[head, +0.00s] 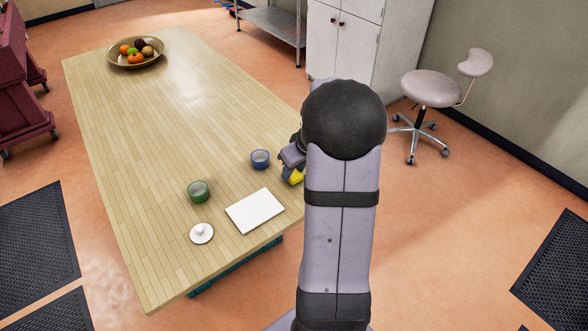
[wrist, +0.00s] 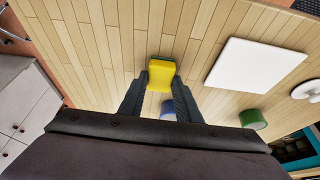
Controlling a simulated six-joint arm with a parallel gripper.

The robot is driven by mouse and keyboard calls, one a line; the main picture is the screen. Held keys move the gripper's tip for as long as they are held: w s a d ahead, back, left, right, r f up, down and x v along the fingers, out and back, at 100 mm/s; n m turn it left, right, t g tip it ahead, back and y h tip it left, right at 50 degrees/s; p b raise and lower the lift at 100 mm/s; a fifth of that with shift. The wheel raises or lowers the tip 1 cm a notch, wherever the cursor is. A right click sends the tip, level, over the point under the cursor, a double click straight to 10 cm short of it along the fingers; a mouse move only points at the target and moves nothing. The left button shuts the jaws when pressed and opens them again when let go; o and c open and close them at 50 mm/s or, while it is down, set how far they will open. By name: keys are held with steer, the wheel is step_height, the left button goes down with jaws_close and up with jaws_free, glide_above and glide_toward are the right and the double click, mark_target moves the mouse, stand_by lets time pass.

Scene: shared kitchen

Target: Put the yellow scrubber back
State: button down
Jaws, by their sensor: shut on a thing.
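The yellow scrubber (head: 295,177) shows as a small yellow patch below my gripper (head: 291,163), near the right edge of the wooden table in the head view. In the wrist view the scrubber (wrist: 161,77) is a yellow block with a darker far side, between the two fingertips of my gripper (wrist: 155,88). The gripper is shut on it. I cannot tell whether the scrubber touches the table or hangs a little above it. My arm hides part of the gripper in the head view.
A blue cup (head: 260,159) stands close left of my gripper. A green cup (head: 199,191), a white rectangular board (head: 255,210) and a white round lid (head: 202,233) lie nearby. A fruit bowl (head: 136,64) is at the table's far end. The table's middle (head: 180,120) is clear.

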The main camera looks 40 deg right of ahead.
steer(key=c, duration=1.3)
jaws_free()
steer(key=shift+f, duration=0.1)
steer(key=shift+r+p, duration=0.25)
steer(key=shift+p, duration=0.05)
steer(key=b+v, duration=0.1)
steer(key=v, duration=1.1)
steer(key=shift+b, duration=0.35)
steer(key=shift+a+f, duration=0.1)
